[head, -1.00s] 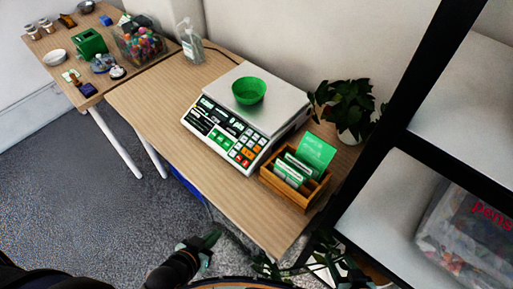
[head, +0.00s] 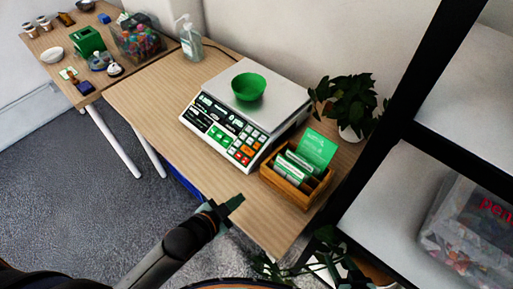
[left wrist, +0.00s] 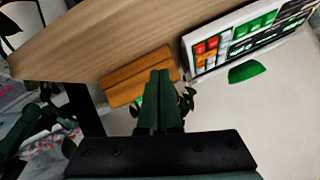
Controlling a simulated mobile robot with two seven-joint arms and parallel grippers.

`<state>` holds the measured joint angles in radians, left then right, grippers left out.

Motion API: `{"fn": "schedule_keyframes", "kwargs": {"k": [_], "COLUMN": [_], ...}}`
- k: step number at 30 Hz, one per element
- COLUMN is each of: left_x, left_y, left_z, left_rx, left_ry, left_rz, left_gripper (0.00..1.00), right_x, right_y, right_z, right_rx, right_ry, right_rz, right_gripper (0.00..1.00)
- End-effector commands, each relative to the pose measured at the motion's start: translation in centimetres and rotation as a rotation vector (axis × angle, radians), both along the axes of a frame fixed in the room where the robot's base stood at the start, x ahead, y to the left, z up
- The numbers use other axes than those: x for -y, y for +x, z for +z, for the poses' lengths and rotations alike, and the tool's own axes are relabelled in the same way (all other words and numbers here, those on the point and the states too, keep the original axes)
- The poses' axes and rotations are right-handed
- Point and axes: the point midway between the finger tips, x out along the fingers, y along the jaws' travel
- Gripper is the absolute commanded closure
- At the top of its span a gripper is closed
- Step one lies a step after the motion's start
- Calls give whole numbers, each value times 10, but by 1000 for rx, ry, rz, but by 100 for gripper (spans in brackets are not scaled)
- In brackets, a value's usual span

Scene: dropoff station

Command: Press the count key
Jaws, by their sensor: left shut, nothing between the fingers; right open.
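A white counting scale (head: 277,94) stands on the wooden table with a green bowl (head: 248,87) on its pan. Its front panel carries a keypad (head: 243,150) with white, green, orange and red keys; labels are too small to read, so I cannot tell which is count. The keypad also shows in the left wrist view (left wrist: 215,50). My left gripper (head: 232,203) is shut and empty near the table's front edge, below and apart from the keypad. My right gripper (head: 329,245) is low at the bottom right, open, partly lost among leaves.
A wooden card box (head: 291,187) with green cards stands right of the keypad. A potted plant (head: 347,100) is behind it, and a black-framed shelf (head: 392,145) is at the right. A sanitizer bottle (head: 190,42) stands back left. The table left of the scale is clear.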

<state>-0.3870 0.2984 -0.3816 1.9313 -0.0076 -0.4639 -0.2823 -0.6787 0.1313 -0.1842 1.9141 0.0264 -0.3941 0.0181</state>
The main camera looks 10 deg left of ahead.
Motion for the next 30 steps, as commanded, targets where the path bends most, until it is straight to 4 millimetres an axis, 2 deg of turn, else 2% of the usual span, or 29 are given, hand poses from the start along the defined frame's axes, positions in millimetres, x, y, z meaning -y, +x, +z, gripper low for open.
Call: {"fn": "schedule_keyframes", "kwargs": {"k": [1, 3, 7, 15, 21, 24, 30], "left_x": [5, 13, 22, 18, 1, -7, -15], "left_y": [16, 33, 60, 106, 131, 139, 146], "left_z": [5, 16, 34, 65, 84, 90, 96], "left_rx": [63, 144, 291, 564, 692, 724, 749], "left_ry": [72, 179, 397, 904, 1248, 1365, 1473], "left_rz": [-73, -171, -340, -618, -748, -786, -818], "left_gripper": [100, 100, 100, 100, 100, 100, 100], "right_x": [0, 0, 0, 0, 0, 0, 0], "right_y": [0, 0, 0, 0, 0, 0, 0], "right_z": [-9, -15, -26, -49, -62, -66, -68], "right_rx": [0, 0, 0, 0, 0, 0, -1], "right_ry": [0, 0, 0, 0, 0, 0, 0], "right_rz": [0, 0, 0, 0, 0, 0, 0], "right_gripper": [50, 50, 50, 50, 50, 50, 50]}}
